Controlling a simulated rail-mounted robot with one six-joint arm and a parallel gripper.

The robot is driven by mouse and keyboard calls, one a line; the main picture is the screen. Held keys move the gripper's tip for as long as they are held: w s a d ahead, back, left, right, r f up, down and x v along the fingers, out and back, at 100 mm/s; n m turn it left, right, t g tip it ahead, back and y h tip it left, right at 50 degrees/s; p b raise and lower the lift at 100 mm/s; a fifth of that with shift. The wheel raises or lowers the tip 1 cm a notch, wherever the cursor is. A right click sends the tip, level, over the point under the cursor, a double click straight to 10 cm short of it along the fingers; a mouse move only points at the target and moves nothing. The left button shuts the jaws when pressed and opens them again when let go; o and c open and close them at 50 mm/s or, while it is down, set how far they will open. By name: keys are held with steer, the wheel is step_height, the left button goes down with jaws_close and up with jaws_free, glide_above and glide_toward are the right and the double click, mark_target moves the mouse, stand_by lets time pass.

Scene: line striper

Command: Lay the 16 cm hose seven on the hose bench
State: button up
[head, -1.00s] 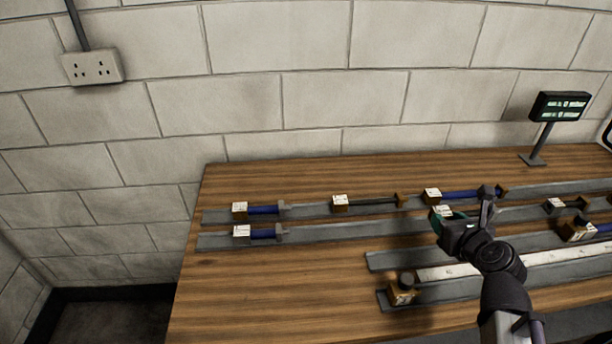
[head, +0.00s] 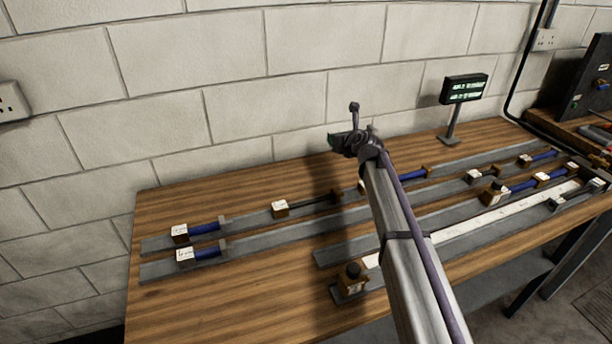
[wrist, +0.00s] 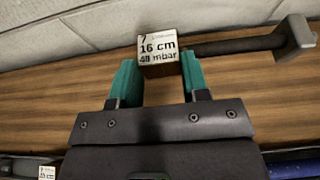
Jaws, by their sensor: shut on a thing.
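The hose seven has a pale block (wrist: 158,47) labelled "7" and "16 cm", a dark hose (wrist: 235,44) and a grey end piece (wrist: 294,37) in the wrist view. My gripper (wrist: 160,78) has its teal jaws shut on the labelled block, and the hose runs out to the right. In the head view my gripper (head: 342,141) is raised above the back part of the wooden bench (head: 240,192). The hose's far end (head: 354,107) sticks up from the gripper there, clear of the wall. My arm hides part of the bench rails.
Grey rails (head: 250,237) on the bench hold blue hoses (head: 204,229) and a black hose (head: 318,198). A brown block (head: 351,279) stands on the short front rail beside a white strip (head: 500,222). A display (head: 465,88) stands at the back. Bare wood lies front left.

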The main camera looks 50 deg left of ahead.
mark_target(337, 174)
step_height(337, 174, down, 11)
steer(key=b, duration=1)
steer(key=shift+r+b, duration=0.15)
steer(key=shift+b, duration=0.15)
steer(key=shift+s+r+p, duration=0.1)
steer(key=shift+r+p, duration=0.2)
steer(key=shift+r, duration=0.1)
steer(key=shift+c, duration=0.6)
steer(key=shift+f, duration=0.3)
steer(key=o, duration=1.2)
steer(key=shift+r, duration=0.1)
steer(key=shift+o, duration=0.2)
steer(key=shift+r, duration=0.2)
steer(key=p+v, duration=0.4)
steer(key=v, duration=0.8)
steer(key=shift+r+p, duration=0.1)
steer(key=shift+p, duration=0.25)
